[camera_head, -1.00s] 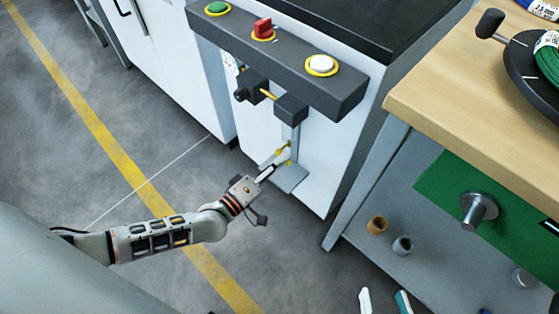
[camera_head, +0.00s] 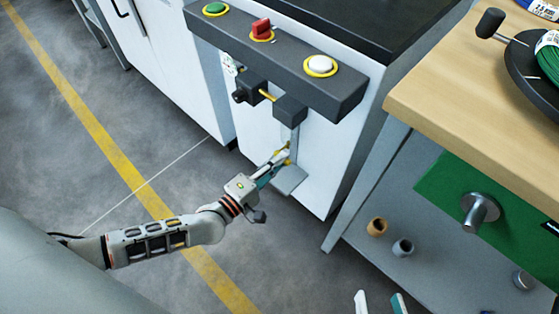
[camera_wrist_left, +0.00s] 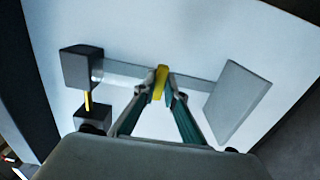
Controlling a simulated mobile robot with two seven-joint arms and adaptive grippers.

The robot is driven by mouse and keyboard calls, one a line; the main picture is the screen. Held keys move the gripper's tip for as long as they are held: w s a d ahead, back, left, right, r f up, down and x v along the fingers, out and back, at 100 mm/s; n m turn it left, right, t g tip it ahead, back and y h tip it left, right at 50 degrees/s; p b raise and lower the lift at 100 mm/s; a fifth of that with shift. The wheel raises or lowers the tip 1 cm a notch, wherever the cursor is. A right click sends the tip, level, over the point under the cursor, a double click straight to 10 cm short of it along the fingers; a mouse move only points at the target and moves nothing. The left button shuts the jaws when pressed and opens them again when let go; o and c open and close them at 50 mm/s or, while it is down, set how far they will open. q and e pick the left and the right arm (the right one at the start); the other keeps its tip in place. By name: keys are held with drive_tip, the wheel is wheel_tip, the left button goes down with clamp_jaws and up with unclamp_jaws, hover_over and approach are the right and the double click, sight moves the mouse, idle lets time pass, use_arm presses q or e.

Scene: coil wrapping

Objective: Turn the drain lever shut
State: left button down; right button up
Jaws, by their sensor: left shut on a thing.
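The yellow drain lever (camera_wrist_left: 159,82) sits on a grey post low on the front of the white machine. In the head view only a small yellow part of it (camera_head: 287,150) shows, beside the fingers. My left gripper (camera_wrist_left: 161,91) has its fingertips on both sides of the lever and is shut on it. In the head view my left gripper (camera_head: 281,159) reaches in from the lower left, just above a grey plate (camera_head: 289,180). The fingers partly hide the lever, so its exact angle is hard to tell.
Above the lever are a dark block (camera_head: 290,108), a yellow rod and a panel (camera_head: 280,55) with green, red and white controls. A wooden workbench (camera_head: 460,120) stands at the right, with small cups on its lower shelf. The floor at left is clear.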

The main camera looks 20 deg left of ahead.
use_arm(q)
drive_tip(key=shift+s, duration=0.1)
drive_tip(key=c, duration=2.1)
unclamp_jaws()
drive_tip(key=v, duration=1.2)
drive_tip(key=shift+r, duration=0.1)
